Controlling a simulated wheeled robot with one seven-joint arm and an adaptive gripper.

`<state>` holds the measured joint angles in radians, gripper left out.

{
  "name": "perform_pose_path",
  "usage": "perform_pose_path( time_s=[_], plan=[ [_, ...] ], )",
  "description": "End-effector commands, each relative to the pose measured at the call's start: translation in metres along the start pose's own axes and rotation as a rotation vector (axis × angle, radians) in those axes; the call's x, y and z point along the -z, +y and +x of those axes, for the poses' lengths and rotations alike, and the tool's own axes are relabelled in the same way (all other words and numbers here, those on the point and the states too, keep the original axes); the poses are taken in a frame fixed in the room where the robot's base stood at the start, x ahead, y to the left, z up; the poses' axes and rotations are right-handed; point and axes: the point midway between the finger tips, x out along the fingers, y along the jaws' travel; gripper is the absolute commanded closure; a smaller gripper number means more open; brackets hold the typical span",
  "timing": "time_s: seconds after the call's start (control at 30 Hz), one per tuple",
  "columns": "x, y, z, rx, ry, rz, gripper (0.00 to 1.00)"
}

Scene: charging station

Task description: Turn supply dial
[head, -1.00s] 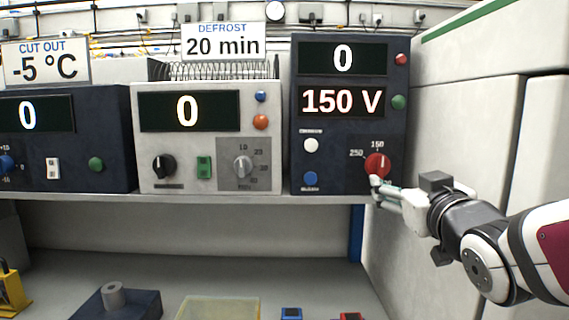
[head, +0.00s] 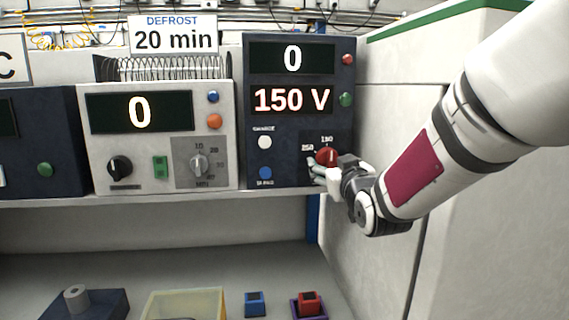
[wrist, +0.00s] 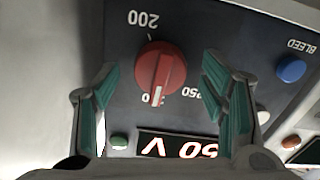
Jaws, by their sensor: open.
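The supply dial, a red round knob (head: 327,155) with a raised grip bar, is low on the right side of the dark blue unit (head: 250,130) whose lower display reads 150 V. The wrist view shows the dial (wrist: 161,72) upside down, its white mark pointing to the partly covered 150 label. My gripper (head: 323,171) is at the dial and partly hides its lower side in the head view. In the wrist view my gripper (wrist: 160,75) is open, one finger on each side of the dial, with visible gaps.
A light unit (head: 165,135) with black and grey dials stands left of the blue unit. Blue and white buttons (wrist: 291,68) are beside the dial. A pale wall panel (head: 385,110) is close on the right. A tray and small blocks (head: 255,302) lie below the shelf.

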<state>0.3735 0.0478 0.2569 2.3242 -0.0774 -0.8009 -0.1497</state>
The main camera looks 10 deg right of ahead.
Motion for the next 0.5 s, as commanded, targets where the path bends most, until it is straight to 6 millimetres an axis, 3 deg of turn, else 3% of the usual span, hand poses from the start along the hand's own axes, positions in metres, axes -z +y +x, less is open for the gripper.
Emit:
perform_pose_path(
  time_s=[0.37, 0.5],
  plan=[
    [-0.0001, -0.0002, 0.0063, 0.0, 0.0, 0.0, 0.34],
    [-0.0001, -0.0002, 0.0062, 0.001, 0.0, 0.0, 0.64]
  ],
)
